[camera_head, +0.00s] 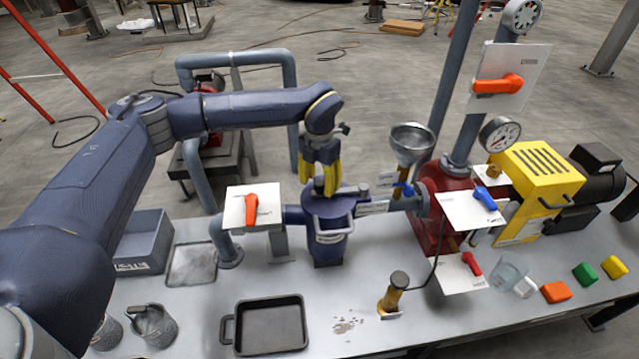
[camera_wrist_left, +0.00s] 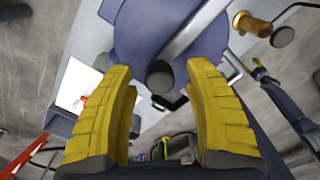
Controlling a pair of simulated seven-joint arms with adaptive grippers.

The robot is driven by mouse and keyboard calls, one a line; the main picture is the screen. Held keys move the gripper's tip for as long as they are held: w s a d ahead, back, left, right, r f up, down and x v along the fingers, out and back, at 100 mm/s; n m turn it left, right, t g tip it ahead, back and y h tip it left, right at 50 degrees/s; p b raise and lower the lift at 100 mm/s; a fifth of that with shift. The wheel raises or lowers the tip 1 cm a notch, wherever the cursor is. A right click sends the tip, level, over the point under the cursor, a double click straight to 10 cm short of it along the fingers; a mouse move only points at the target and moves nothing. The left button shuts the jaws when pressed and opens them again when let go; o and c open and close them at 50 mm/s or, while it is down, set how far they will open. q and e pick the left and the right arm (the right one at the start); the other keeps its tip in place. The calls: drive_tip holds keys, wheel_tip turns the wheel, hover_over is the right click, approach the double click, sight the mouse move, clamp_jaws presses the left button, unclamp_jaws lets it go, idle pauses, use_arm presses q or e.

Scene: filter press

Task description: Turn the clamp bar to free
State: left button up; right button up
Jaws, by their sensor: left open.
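The blue filter vessel (camera_head: 330,225) stands upright on the bench, left of the red pump. Its round lid (camera_wrist_left: 135,35) shows in the wrist view, with the grey clamp bar (camera_wrist_left: 196,28) lying slantwise across it. A dark round knob (camera_wrist_left: 160,76) shows at the bar's near end. My left gripper (camera_head: 320,186), with yellow fingers, points down just over the lid. In the wrist view its open fingers (camera_wrist_left: 160,72) stand on both sides of the knob; I cannot tell whether they touch it. In the head view the fingers hide part of the lid and bar.
An orange-handled valve plate (camera_head: 240,212) stands left of the vessel. A metal funnel (camera_head: 412,140) and the red pump (camera_head: 435,205) stand to its right. The bench between has free room.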

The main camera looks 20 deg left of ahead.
use_arm(q)
drive_tip(key=shift+f, duration=0.3)
drive_tip(key=shift+c, duration=0.4)
clamp_jaws()
